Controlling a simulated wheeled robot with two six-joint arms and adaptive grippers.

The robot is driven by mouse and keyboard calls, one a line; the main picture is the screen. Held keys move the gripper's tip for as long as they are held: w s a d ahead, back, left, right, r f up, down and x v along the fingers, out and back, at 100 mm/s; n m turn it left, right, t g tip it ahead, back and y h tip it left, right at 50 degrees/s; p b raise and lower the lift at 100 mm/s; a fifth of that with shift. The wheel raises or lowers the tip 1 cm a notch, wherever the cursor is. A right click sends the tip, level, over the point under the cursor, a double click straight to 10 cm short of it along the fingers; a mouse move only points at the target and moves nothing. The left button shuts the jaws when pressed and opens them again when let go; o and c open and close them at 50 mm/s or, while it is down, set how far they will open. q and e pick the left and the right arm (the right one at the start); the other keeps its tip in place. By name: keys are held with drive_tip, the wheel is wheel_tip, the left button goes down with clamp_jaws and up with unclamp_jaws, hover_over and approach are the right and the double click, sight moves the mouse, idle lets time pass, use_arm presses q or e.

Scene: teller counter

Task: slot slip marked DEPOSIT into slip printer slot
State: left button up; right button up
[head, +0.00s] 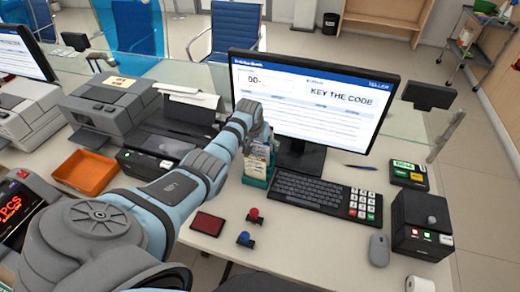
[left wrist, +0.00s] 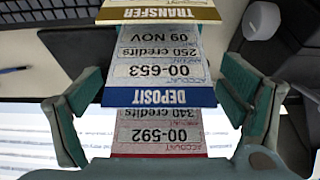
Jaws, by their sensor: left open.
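The DEPOSIT slip (left wrist: 160,72), with a blue band and 00-653, stands in the slip holder between a gold-banded TRANSFER slip (left wrist: 160,14) and a red-edged slip (left wrist: 158,130) marked 00-592. The green slip holder (head: 256,181) stands left of the keyboard in the head view. My left gripper (head: 262,138) is over it, partly hiding the slips. In the left wrist view, its open fingers (left wrist: 160,90) lie either side of the DEPOSIT slip, with gaps on both sides. I cannot tell for sure which machine is the slip printer; a dark one with white paper (head: 190,97) stands at left.
A monitor (head: 310,98) reading "KEY THE CODE" stands right behind the gripper. The keyboard (head: 315,197) lies to the right. An orange tray (head: 86,172), a grey machine (head: 108,104) and a low black box (head: 148,162) are at left. A red pad (head: 207,224) and two stamps lie in front.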

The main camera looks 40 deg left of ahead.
use_arm(q)
drive_tip(key=shift+x, duration=1)
drive_tip(key=shift+s+d+r, duration=0.1)
drive_tip(key=shift+r, duration=0.1)
drive_tip(key=shift+s, duration=0.1)
drive_tip(key=shift+c, duration=0.7)
drive_tip(key=c, duration=1.1)
drive_tip(key=o, duration=0.4)
drive_tip(key=shift+c, duration=1)
wheel_tip(320, 180, up, 3)
drive_tip(key=p, duration=0.3)
drive_tip(key=shift+r, duration=0.1)
drive_tip(key=shift+r+p, duration=0.4)
drive_tip(key=shift+r, duration=3.75)
use_arm(e)
drive_tip(key=shift+w+r, duration=0.2)
drive_tip(key=shift+r, duration=1.2)
